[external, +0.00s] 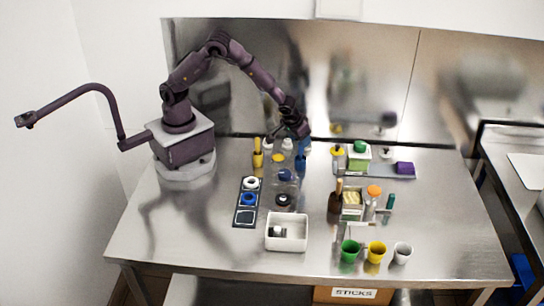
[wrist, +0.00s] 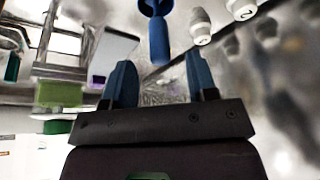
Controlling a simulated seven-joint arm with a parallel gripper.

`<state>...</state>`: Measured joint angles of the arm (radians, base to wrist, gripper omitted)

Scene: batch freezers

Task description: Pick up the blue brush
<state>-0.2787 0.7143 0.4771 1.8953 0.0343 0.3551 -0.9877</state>
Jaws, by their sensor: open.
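The blue brush (external: 300,166) stands upright among the bottles near the back middle of the steel table, just below my gripper in the external view. In the wrist view the blue brush (wrist: 159,40) shows at the top centre, with its narrow handle pointing toward the gap between my fingers. My gripper (external: 304,146) is open and empty above it. In the wrist view my gripper (wrist: 160,75) has its two blue fingers spread apart, one on each side of the brush's line. The brush appears beyond the fingertips; I cannot tell the exact distance.
A yellow brush (external: 257,159) stands to the left. White-capped bottles (wrist: 201,27) are close beside the blue brush. A dark tray (external: 245,217) and a white bin (external: 287,244) lie in front. Several cups, including a green one (external: 350,250), stand front right. The table's left front is clear.

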